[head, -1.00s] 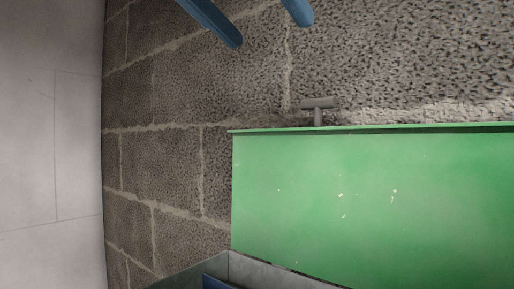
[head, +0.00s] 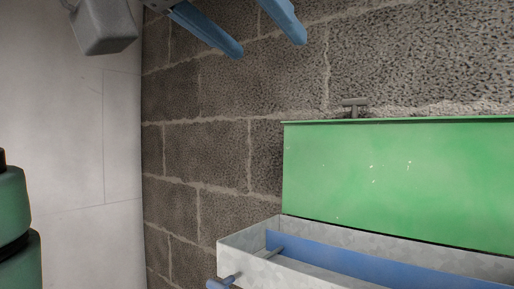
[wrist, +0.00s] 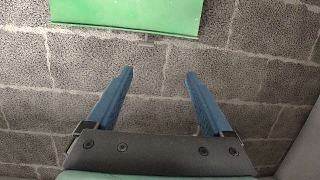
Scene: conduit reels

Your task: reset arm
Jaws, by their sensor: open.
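My gripper (head: 271,49) shows at the top of the head view, with two blue fingers spread apart and nothing between them. In the wrist view my gripper (wrist: 160,72) is also open and empty, with the block wall beyond the fingers.
An open grey box (head: 250,243) with a blue part (head: 370,262) inside sits below the green panel. A dark green rounded object (head: 14,215) is at the left edge. The block wall (head: 205,150) and pale surface (head: 90,150) are otherwise bare.

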